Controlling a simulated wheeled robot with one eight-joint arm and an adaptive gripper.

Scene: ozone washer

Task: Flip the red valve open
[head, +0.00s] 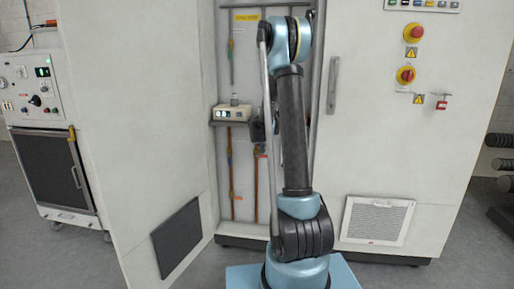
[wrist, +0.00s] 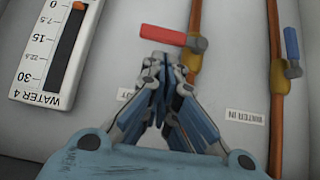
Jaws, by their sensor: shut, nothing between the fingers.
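The red valve handle (wrist: 163,35) shows in the wrist view at the upper middle. It points left from a brass valve body (wrist: 193,60) on a vertical copper pipe, roughly across the pipe. My gripper (wrist: 160,62) is shut and empty, with its fingertips just below the handle in the picture. I cannot tell whether they touch it. In the head view my own arm covers much of the open cabinet, and I cannot make out the red handle there.
A blue valve handle (wrist: 291,43) sits on a second copper pipe to the right, lined up with it. A flow gauge (wrist: 50,45) marked WATER 4 is at the left. In the head view a cabinet door (head: 140,130) stands open at left, and a small white device (head: 232,112) sits on a shelf.

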